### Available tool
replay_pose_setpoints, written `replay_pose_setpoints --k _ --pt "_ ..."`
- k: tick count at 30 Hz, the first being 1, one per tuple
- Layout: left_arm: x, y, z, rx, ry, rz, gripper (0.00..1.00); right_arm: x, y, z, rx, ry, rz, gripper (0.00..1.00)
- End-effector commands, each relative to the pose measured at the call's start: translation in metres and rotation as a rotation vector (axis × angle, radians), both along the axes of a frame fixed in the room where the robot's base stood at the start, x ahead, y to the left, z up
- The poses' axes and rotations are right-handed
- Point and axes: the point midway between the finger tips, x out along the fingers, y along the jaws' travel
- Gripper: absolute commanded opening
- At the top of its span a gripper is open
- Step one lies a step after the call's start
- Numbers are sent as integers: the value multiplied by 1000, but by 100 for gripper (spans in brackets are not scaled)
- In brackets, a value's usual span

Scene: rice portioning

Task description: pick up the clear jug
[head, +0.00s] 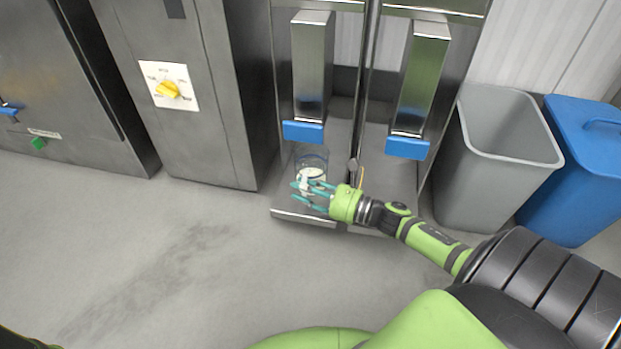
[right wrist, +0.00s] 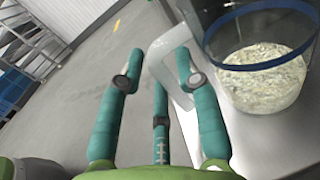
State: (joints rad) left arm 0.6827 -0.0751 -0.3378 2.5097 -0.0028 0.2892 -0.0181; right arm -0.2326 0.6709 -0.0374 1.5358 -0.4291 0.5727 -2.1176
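The clear jug (head: 311,160) stands on the low shelf under the left dispenser, with white rice in its lower part. In the right wrist view the jug (right wrist: 265,75) is at the upper right, with a blue band and a pale handle (right wrist: 168,42) on its left side. My right gripper (head: 308,192) is at the handle side of the jug, with its teal fingers apart. In the right wrist view the fingers (right wrist: 157,58) are spread, and the handle reaches in near the right finger. I cannot tell whether they touch. My left gripper is not in view.
Two steel dispensers with blue-tipped chutes (head: 303,131) (head: 407,148) hang above the shelf (head: 300,217). A grey bin (head: 490,180) and a blue lidded bin (head: 575,190) stand at the right. A steel cabinet with a yellow knob (head: 168,90) is at the left. The floor in front is clear.

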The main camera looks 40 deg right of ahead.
Motion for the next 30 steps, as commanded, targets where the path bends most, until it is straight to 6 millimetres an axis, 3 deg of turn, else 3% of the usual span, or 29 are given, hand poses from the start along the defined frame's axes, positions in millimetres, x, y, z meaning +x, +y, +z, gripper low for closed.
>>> replay_pose_setpoints --k 8,10,11,30 --pt "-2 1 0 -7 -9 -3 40 3 2 0 1 3 -1 34" --pt "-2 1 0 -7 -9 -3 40 3 1 0 1 3 -1 6" --pt "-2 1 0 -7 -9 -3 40 3 1 0 1 3 -1 0" --pt "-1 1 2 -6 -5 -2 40 10 -2 7 -1 0 0 0"
